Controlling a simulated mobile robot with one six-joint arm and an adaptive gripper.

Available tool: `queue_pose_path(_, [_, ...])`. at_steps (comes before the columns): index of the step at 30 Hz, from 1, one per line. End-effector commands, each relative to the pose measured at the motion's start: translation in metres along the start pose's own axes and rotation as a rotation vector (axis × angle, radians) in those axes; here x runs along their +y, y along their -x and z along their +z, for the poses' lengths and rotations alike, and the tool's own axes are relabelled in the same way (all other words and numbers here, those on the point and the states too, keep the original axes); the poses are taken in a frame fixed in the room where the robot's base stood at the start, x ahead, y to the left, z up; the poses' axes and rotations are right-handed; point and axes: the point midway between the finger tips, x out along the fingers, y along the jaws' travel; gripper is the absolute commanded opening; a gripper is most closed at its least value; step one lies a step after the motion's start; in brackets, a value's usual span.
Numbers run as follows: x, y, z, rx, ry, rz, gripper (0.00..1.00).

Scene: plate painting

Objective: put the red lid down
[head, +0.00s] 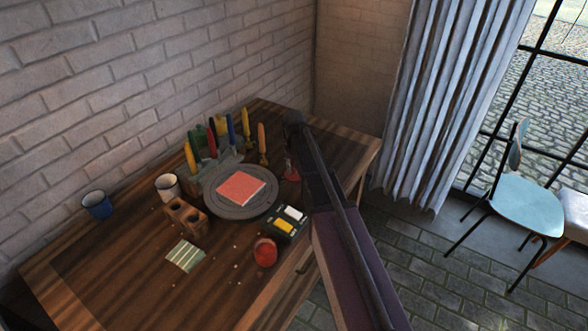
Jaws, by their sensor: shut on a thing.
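My gripper (289,163) points down at the right of the round grey turntable (228,212). It is shut on a small red thing, the red lid (292,174), at its fingertips. The arm hides part of it, and I cannot tell whether the lid touches the table. A round red pot (265,252) stands near the table's front edge, below and left of the gripper in the picture.
A square red-orange plate (241,187) lies on the turntable. A dark box with white and yellow blocks (287,222) stands close by. Several upright coloured tools (212,138) stand behind. Mugs (97,205) are at left. The wooden table (110,270) has free room at front left.

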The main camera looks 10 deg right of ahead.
Motion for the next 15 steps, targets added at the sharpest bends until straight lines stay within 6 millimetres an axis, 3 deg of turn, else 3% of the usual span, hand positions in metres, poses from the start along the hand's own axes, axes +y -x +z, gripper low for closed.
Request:
queue_pose_path(6, [-0.0001, -0.0044, 0.0, 0.0, 0.0, 0.0, 0.0])
queue_pose_path(7, [-0.0001, -0.0036, 0.0, 0.0, 0.0, 0.0, 0.36])
queue_pose_path(10, [-0.0002, -0.0031, 0.0, 0.0, 0.0, 0.0, 0.64])
queue_pose_path(15, [-0.0002, -0.003, 0.0, 0.0, 0.0, 0.0, 0.64])
